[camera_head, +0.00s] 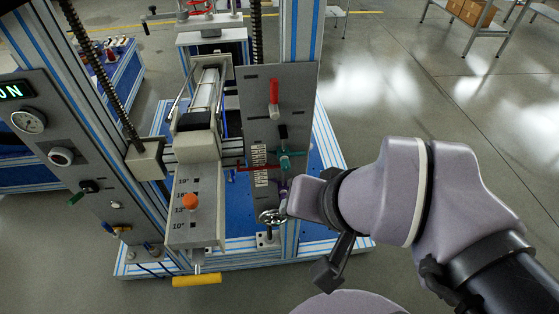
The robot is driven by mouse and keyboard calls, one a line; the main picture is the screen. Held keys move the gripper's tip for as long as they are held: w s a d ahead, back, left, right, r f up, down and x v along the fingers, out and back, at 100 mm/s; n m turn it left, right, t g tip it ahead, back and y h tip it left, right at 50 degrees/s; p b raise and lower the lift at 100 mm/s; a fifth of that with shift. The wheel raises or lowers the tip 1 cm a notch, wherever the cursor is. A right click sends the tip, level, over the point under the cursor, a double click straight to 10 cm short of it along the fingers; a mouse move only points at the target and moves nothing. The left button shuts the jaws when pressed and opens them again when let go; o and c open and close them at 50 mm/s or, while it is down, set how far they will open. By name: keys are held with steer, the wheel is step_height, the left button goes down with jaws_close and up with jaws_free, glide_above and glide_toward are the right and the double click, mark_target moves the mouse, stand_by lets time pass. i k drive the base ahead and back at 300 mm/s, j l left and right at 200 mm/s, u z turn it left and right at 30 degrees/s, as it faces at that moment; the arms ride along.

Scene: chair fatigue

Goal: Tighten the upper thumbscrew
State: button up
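An upright grey panel (262,98) carries a red-handled lever (274,92) near its top. Below it, a teal thumbscrew (285,160) stands out from the panel beside a striped scale (259,165); it appears to be the upper thumbscrew. A small purple knob (283,189) sits lower, close to the end of my arm. My arm comes in from the right, and its lavender wrist reaches the panel's lower right edge, below and right of the teal thumbscrew. A dark angular part of it hangs below the wrist. The fingertips cannot be made out, so their opening and any contact are unclear.
A shiny round wheel (272,216) sits at the panel's foot. Left of the panel, a grey box (195,220) bears an orange knob (190,201), with a yellow handle (197,280) below. A control panel (75,150) stands farther left. Open floor lies to the right.

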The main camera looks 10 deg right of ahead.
mark_target(285, 164)
steer(key=k+j+u, duration=0.1)
steer(key=j, duration=0.55)
steer(key=k+j+u, duration=0.1)
steer(key=j, duration=0.55)
steer(key=i+l, duration=0.25)
steer(key=i+u, duration=0.05)
